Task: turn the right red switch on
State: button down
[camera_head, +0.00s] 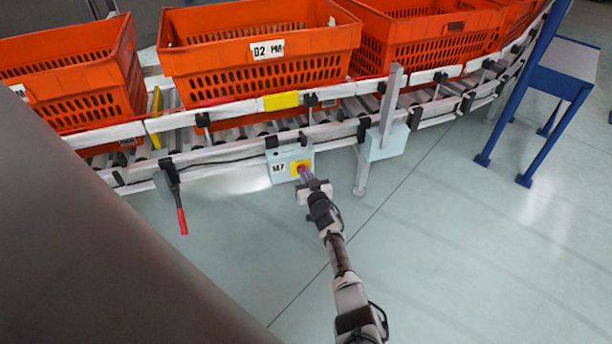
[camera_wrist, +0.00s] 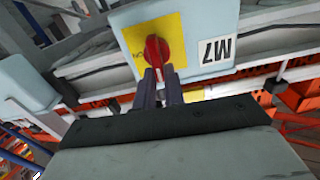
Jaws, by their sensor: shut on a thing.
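The red switch (camera_wrist: 156,52) is a rotary knob on a yellow plate on a light grey box marked M7 (camera_wrist: 205,30). In the head view the same box (camera_head: 278,157) hangs on the conveyor's front rail, and the knob is mostly hidden by the gripper. My gripper (camera_head: 305,178) reaches the box from the front. In the wrist view its two dark fingers (camera_wrist: 161,84) are close together on the lower part of the knob, shut on it. The knob's long side looks nearly in line with the fingers in the wrist view. Its on or off setting is not readable.
Orange totes (camera_head: 255,80) stand on the conveyor behind the box. A grey post with a box (camera_head: 383,142) stands close at right. A blue table (camera_head: 560,75) is far right. The floor in front is clear.

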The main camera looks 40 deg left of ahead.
jog(key=shift+r+m, duration=0.1)
jog(key=shift+m, duration=0.2)
jog(key=m, duration=0.4)
jog(key=shift+w+d+m+p, duration=0.25)
jog(key=shift+w+m+p, duration=0.05)
jog(key=shift+w+p, duration=0.1)
jog(key=m, duration=0.2)
jog(key=f+m, duration=0.1)
jog(key=m, duration=0.2)
jog(key=shift+w+d+m+b, duration=0.2)
jog(key=shift+m+b, duration=0.1)
jog(key=shift+b, duration=0.1)
jog(key=shift+w+f+m+b, duration=0.2)
jog(key=shift+m+b, duration=0.45)
jog(key=shift+m, duration=1)
jog(key=shift+s+f+m+b, duration=0.2)
jog(key=shift+m+b, duration=0.45)
jog(key=shift+m, duration=1)
jog(key=shift+w, duration=0.15)
jog(key=c, duration=1.5)
grip_release()
